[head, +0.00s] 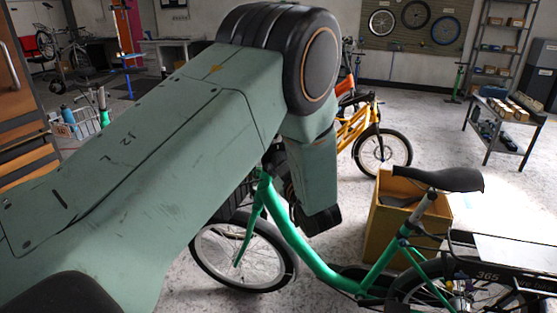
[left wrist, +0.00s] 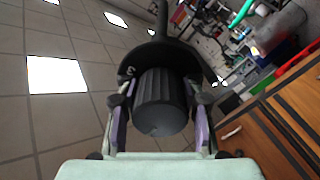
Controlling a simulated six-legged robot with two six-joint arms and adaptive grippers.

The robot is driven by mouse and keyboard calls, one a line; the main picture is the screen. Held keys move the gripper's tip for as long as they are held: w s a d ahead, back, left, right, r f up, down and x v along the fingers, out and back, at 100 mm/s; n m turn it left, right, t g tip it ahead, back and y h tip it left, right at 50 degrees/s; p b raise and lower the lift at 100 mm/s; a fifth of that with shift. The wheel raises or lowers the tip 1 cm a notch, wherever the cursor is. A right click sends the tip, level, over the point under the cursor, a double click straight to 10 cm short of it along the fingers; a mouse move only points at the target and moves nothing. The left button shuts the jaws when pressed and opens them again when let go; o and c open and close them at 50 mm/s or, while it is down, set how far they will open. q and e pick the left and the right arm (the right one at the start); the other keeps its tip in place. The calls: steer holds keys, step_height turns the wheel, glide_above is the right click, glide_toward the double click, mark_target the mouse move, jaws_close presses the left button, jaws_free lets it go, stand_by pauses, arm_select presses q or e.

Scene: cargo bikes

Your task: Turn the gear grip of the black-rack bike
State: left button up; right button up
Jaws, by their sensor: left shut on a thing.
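The green bike (head: 308,252) stands in front of me, with its black rear rack (head: 500,272) marked 365 at the lower right and its saddle (head: 440,179) to the left of that. My left arm crosses the head view and hides the handlebar and the gear grip there. In the left wrist view the gear grip (left wrist: 160,103) is a black ribbed cylinder, with a dark disc (left wrist: 173,58) bearing the number 3 behind it. My left gripper (left wrist: 160,95) is shut on the grip, one finger on each side. My right gripper is in neither view.
A wooden box (head: 384,222) stands just behind the green bike. A yellow bike (head: 356,124) stands farther back. A metal bench (head: 506,128) is at the right, and wooden drawers (head: 28,160) are at the left edge. Open floor lies between the yellow bike and the bench.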

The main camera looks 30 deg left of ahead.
arm_select(q)
steer(key=shift+w+r, duration=0.1)
steer(key=o, duration=1.2)
steer(key=shift+w+f, duration=0.1)
steer(key=shift+f, duration=0.1)
steer(key=shift+o, duration=0.2)
steer(key=shift+r, duration=0.1)
steer(key=shift+s+d, duration=0.45)
steer(key=shift+d, duration=0.1)
steer(key=v, duration=0.6)
steer(key=shift+s+d, duration=0.1)
steer(key=shift+s, duration=0.05)
